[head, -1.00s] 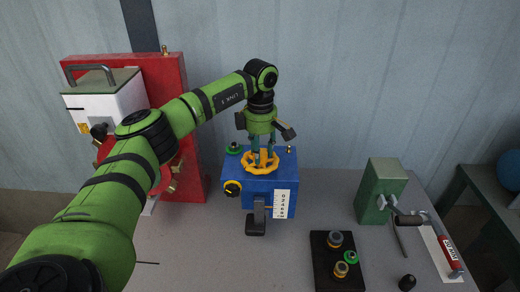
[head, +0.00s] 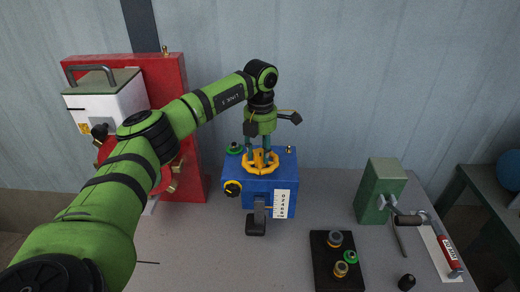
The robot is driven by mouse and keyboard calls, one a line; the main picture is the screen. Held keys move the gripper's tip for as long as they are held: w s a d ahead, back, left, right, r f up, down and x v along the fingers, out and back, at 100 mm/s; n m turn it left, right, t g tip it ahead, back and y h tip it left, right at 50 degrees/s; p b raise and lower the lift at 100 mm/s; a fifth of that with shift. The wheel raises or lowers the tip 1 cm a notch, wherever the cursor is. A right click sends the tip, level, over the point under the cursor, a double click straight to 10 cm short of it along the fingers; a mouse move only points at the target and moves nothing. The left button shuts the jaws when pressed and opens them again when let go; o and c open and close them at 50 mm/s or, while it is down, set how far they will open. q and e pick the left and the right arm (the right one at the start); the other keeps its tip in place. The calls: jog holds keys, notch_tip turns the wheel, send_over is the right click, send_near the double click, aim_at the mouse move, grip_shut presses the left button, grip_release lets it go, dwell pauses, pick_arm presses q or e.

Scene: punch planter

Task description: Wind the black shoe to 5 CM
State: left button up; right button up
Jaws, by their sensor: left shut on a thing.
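A blue box (head: 237,184) stands on the table with a yellow handwheel (head: 274,165) on its top. My left gripper (head: 260,158) points down from above, its fingers shut on the handwheel. The black shoe (head: 256,227) sits at the front of the box, low near the tabletop. Beside it on the box front is a white scale (head: 283,204) with black numbers, too small to read surely. A yellow-ringed black knob (head: 232,188) is on the box's left front. My right gripper is not in view.
A red panel (head: 188,110) with a white box (head: 118,104) stands at the left. A black tray (head: 321,268) with several small fittings, a green block (head: 381,195) and a red-handled tool (head: 447,250) lie to the right. A green knob (head: 234,149) is by the wheel.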

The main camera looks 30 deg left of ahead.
aim_at(261, 152)
pick_arm(q)
jog(key=shift+d+f+n, duration=0.1)
jog(key=shift+n, duration=0.4)
jog(key=o, duration=1.1)
jog(key=shift+w, duration=0.1)
jog(key=shift+o, duration=0.2)
notch_tip(261, 152, up, 12)
